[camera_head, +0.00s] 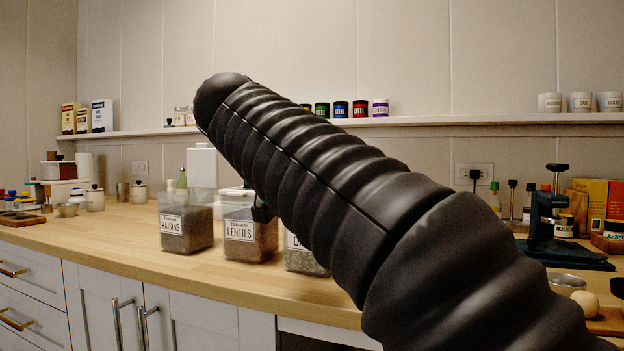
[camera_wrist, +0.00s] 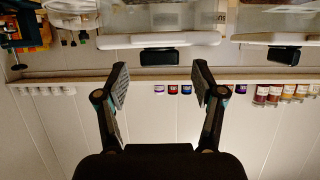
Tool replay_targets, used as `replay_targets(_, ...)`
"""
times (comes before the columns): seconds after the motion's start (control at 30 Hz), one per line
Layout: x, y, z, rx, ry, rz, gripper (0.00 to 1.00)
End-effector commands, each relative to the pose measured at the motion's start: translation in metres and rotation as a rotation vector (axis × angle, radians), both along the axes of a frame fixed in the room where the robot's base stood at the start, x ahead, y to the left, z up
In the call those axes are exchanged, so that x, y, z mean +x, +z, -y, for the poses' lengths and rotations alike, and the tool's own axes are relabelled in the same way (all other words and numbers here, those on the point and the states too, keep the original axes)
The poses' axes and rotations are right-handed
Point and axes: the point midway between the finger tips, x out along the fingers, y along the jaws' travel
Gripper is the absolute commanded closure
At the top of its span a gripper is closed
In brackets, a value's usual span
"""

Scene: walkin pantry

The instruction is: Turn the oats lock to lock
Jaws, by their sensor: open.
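The oats jar (camera_head: 303,258) stands on the wooden counter. It is a clear square jar of pale grain, and my arm covers its right side, its top and most of its label. In the wrist view, which looks upside down, my gripper (camera_wrist: 160,72) is open and empty, with its fingers spread apart. Just past the fingertips is a clear container with a white lid (camera_wrist: 145,41) and a dark tab (camera_wrist: 172,56). I cannot tell for certain that it is the oats jar. My arm hides most of my gripper in the head view.
The lentils jar (camera_head: 252,238) and raisins jar (camera_head: 186,230) stand left of the oats jar. A second white lid (camera_wrist: 275,38) with a dark tab shows in the wrist view. A wall shelf (camera_head: 440,121) holds small tins. A dark clamp-like tool (camera_head: 545,215) stands right. Bare counter lies in front of the jars.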

Motion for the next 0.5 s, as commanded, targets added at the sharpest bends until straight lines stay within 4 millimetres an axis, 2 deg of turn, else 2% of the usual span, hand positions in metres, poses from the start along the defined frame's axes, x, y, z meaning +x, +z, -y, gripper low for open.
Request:
replay_targets(0.3,-0.054,0.024,-0.025,0.001,0.005,0.000,0.31)
replay_targets(0.5,-0.077,0.034,-0.034,0.000,0.002,-0.001,0.31)
